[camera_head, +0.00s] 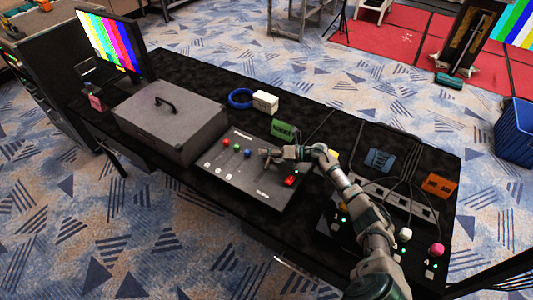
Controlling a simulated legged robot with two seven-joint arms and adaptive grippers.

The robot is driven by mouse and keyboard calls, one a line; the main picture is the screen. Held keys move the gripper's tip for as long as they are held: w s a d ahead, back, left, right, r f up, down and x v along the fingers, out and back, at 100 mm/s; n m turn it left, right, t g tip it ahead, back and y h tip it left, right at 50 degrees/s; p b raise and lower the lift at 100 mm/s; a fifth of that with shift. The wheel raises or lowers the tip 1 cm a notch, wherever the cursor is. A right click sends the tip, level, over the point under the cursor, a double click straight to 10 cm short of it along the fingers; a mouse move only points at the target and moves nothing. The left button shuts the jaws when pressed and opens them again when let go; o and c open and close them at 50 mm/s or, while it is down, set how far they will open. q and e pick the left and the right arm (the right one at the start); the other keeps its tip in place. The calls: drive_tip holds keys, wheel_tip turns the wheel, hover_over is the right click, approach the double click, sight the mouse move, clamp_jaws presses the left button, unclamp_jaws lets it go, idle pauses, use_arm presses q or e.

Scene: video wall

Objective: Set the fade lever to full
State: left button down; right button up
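A grey control panel (238,185) lies on the black table, with small red, green and blue knobs (237,147) towards its back left and a red lit part (290,181) at its right. My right gripper (268,154) is over the panel's back right part, its fingers pointing left. I cannot tell whether its fingers are open or shut, or whether they touch anything. The fade lever is not clearly seen; it may be hidden by my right gripper. My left gripper is not in view.
A big grey case (172,118) stands left of the panel. A blue tape ring (240,98), a white block (265,101) and a green box (284,129) lie behind it. A second panel with pink and white knobs (437,249) and cables is at the right.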

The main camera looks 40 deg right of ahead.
drive_tip(key=shift+r, duration=0.1)
drive_tip(key=shift+d, duration=0.15)
drive_tip(key=v, duration=1.1)
drive_tip(key=shift+s+d, duration=0.2)
drive_tip(key=shift+s, duration=0.05)
drive_tip(key=shift+r, duration=0.1)
